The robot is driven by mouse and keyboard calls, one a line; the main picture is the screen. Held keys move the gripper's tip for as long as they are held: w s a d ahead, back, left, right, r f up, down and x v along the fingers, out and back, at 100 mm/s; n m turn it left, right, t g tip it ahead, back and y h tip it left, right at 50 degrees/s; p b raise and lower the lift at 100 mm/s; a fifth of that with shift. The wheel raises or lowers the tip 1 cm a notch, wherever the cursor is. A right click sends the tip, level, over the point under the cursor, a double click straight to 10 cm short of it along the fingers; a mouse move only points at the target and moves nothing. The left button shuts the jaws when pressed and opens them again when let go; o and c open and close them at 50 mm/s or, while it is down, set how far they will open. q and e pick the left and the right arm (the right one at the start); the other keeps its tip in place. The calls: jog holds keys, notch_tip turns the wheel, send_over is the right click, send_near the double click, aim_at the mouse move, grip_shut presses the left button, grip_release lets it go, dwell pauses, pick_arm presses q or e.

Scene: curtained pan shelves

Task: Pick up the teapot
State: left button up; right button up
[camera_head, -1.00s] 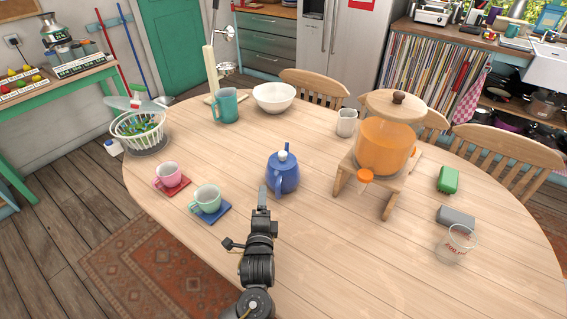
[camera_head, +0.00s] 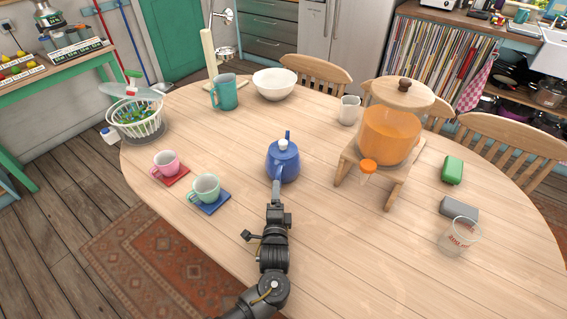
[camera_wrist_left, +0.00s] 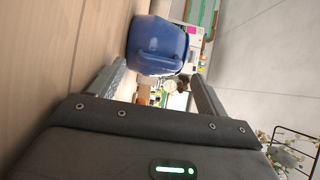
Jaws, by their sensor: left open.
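The blue teapot (camera_head: 284,164) with a white lid knob stands upright on the wooden table (camera_head: 330,235), its handle facing my arm. In the left wrist view the teapot (camera_wrist_left: 156,45) shows ahead of and between the two fingers. My left gripper (camera_head: 276,188) is just in front of the handle in the head view. The wrist view shows its fingers (camera_wrist_left: 156,72) apart with nothing held. I cannot tell whether a finger touches the handle. My right gripper is not in view.
A mint cup (camera_head: 206,188) and a pink cup (camera_head: 166,164) stand on coasters left of the teapot. An orange drink dispenser (camera_head: 388,135) on a wooden stand is to the right. A teal mug (camera_head: 225,92) and white bowl (camera_head: 275,84) stand behind. The front of the table is fairly clear.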

pick_arm(q)
jog(key=shift+w+a, duration=0.2)
jog(key=shift+w, duration=2.8)
jog(key=c, duration=1.6)
jog(key=shift+w+r, duration=0.1)
jog(key=shift+r, duration=0.1)
jog(key=shift+c, duration=0.2)
